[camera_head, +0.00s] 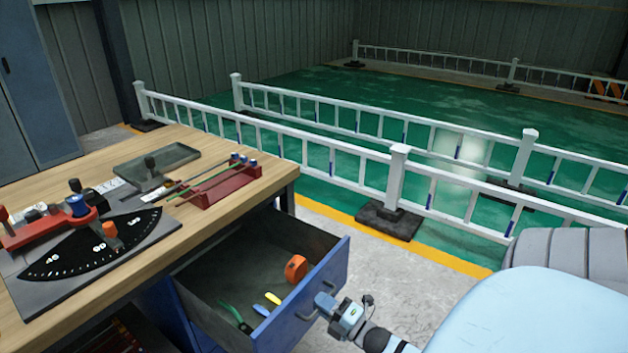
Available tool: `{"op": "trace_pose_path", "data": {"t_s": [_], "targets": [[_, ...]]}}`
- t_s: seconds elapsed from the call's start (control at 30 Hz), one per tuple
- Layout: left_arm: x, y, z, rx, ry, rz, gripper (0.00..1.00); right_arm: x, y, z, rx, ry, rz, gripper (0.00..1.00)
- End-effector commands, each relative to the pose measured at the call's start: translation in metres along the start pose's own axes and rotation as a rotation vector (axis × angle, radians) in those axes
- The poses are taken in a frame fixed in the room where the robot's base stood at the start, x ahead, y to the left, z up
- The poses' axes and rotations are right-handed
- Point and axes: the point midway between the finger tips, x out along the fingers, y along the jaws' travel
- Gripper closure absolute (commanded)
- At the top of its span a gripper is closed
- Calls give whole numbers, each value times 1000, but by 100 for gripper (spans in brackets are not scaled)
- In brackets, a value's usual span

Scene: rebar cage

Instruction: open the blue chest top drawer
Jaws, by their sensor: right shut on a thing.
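The blue chest (163,311) stands under the wooden workbench. Its top drawer (335,264) is pulled well out, and its grey inside shows. In it lie an orange round thing (295,268), a green-handled tool (232,315) and small yellow pieces (272,298). My right gripper (322,303) is at the drawer's blue front, shut on its handle (305,317), whose middle the gripper partly hides. My left gripper is not in view.
The wooden bench (225,205) carries a bending tool with an angle dial (90,250), a grey tray (155,165) and a red rack (212,187) with rods. White railings (396,178) stand beyond on black feet. Grey floor lies clear right of the drawer.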

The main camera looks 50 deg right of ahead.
Motion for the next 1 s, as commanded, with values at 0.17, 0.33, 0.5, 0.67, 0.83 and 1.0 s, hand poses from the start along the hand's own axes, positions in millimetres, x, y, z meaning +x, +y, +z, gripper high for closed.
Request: {"op": "trace_pose_path", "data": {"t_s": [0.17, 0.33, 0.5, 0.67, 0.83, 1.0], "targets": [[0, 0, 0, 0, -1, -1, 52, -2, 0, -1, 1, 1, 1, 100], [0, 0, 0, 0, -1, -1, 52, -2, 0, -1, 1, 1, 1, 100], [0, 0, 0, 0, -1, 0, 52, -2, 0, 0, 1, 1, 0, 64], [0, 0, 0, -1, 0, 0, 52, -2, 0, 0, 1, 0, 0, 64], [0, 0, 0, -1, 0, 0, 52, -5, 0, 0, 1, 0, 0, 64], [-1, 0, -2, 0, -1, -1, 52, -27, 0, 0, 1, -2, -3, 64]]}}
